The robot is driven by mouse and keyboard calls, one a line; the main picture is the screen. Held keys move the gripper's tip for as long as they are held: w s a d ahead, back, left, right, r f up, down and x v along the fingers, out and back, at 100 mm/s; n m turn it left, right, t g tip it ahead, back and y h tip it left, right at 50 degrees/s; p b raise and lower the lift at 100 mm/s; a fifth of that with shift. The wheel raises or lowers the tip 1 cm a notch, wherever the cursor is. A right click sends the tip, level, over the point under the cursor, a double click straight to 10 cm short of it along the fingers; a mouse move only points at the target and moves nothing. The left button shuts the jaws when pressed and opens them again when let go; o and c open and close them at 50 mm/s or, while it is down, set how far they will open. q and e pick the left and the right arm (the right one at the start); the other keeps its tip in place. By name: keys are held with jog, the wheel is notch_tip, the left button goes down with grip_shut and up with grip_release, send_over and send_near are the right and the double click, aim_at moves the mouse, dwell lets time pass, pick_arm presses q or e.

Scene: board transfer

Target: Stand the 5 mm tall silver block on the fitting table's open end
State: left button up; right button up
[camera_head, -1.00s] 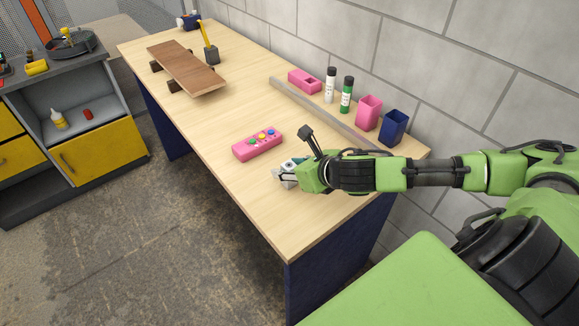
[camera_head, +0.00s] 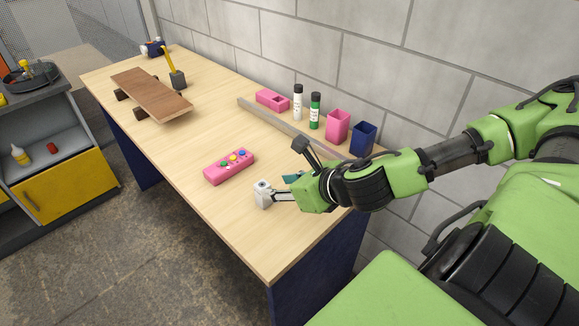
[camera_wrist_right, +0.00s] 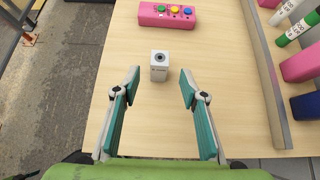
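The silver block (camera_head: 262,194) stands upright on the near, open end of the wooden-topped table (camera_head: 250,245). In the right wrist view the block (camera_wrist_right: 159,68) shows a dark round hole on top and small dark marking on its front face. My right gripper (camera_head: 284,187) is open and empty, just right of the block in the head view. In the wrist view its teal-padded fingers (camera_wrist_right: 159,85) spread wide, with the block ahead, around the tips and touching neither. My left gripper is not in view.
A pink button box (camera_head: 229,166) lies close by on the table. A grey rail (camera_head: 290,127) runs along the back, with bottles, a pink cup (camera_head: 337,126) and a blue cup (camera_head: 363,139) behind it. A plank (camera_head: 150,93) and a hammer (camera_head: 174,72) are at the far end.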

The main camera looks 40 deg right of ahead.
jog(key=p+v, duration=0.3)
jog(key=shift+s+r, duration=0.15)
jog(key=shift+s, duration=0.05)
jog(key=shift+a, duration=0.1)
